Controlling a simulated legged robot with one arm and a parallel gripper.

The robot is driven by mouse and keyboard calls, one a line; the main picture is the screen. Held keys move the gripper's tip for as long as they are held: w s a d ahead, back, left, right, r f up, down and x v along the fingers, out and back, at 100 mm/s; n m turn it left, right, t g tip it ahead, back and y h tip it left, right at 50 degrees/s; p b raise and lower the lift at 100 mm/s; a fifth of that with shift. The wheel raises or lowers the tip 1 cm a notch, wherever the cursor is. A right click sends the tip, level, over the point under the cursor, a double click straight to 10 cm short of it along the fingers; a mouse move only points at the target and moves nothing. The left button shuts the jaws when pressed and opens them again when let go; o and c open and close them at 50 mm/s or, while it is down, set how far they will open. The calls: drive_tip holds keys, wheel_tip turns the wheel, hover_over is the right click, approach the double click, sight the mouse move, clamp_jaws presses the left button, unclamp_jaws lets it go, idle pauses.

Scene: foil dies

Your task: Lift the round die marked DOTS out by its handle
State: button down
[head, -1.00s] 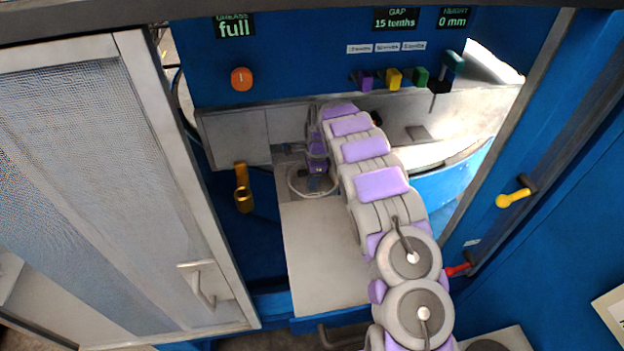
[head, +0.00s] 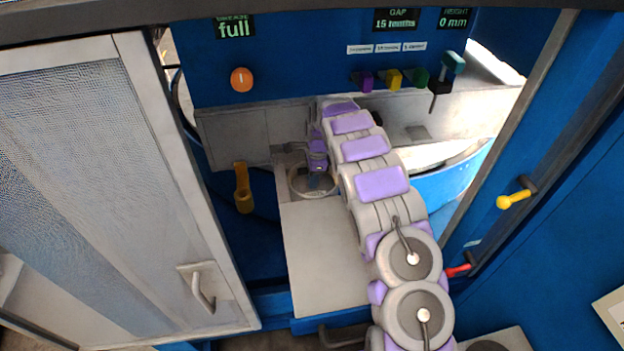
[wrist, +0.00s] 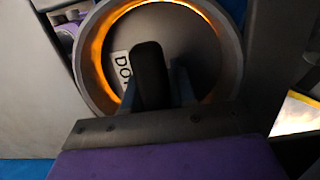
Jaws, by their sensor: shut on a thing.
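The round die (wrist: 205,45) fills the top of the wrist view as a dark disc inside a grey ring with an orange glow along its inner edge. A white label on it shows "DO"; the rest is hidden behind a dark upright piece in front. In the head view my gripper (head: 315,182) is small, at the far end of my arm, over a pale round rim (head: 295,189) in the grey work surface. I cannot tell whether the die is raised.
A flat grey plate (head: 322,255) lies in front of the round rim. A mesh door (head: 90,190) stands at the left and a blue wall with yellow (head: 513,199) and red (head: 459,270) levers at the right. The panel above reads gap 15 tenths, height 0 mm.

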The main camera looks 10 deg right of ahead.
drive_tip(key=shift+r+p, duration=0.7)
drive_tip(key=shift+r, duration=3.25)
wheel_tip(320, 180, up, 8)
drive_tip(key=p, duration=0.3)
drive_tip(key=shift+r, duration=0.15)
